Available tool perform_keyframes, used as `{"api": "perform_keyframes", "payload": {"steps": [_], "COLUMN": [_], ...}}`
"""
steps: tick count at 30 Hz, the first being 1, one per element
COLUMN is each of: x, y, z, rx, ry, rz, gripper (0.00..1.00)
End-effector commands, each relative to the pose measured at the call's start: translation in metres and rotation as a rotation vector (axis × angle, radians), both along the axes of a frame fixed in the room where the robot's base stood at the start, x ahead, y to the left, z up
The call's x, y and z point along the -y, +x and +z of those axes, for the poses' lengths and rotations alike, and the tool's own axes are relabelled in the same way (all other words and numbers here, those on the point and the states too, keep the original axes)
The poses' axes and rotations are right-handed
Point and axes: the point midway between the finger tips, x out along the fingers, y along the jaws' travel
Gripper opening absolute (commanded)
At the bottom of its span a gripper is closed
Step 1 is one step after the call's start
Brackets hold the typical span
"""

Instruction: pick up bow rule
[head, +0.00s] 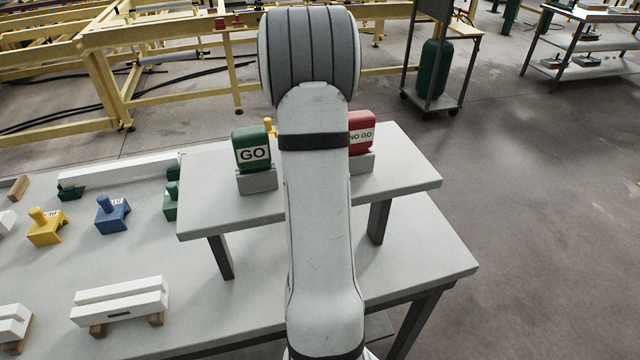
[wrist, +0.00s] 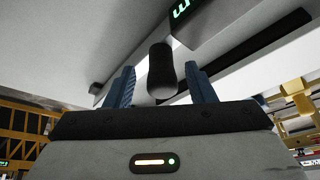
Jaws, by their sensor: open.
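My gripper (wrist: 160,67) is open in the wrist view, with its two blue fingers apart. A dark rounded knob (wrist: 161,72) shows between the fingers, with no clear contact on either side. Behind it are a pale grey surface, a long dark strip (wrist: 235,62) and a dark block with green lettering (wrist: 190,12). I cannot tell for sure whether the knob belongs to the bow rule. In the head view my arm hides the gripper and whatever is at it. No bow rule can be named with certainty there.
In the head view, a green GO block (head: 252,150) and a red NO GO block (head: 361,132) stand on a raised grey shelf (head: 410,180). Yellow (head: 46,228) and blue (head: 113,215) knobbed pieces, a long white bar (head: 120,172) and a white grooved block (head: 120,303) are at left.

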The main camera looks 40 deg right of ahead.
Motion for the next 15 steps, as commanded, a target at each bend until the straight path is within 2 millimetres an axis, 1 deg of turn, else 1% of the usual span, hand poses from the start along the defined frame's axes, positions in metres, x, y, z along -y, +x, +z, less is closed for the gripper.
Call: {"api": "perform_keyframes", "payload": {"steps": [7,15], "x": [0.0004,0.0000], "y": [0.0006,0.0008], "z": [-0.0010,-0.0009], "rx": [0.001,0.001], "ry": [-0.001,-0.001], "rz": [0.000,0.001], "gripper": [0.49,0.27]}}
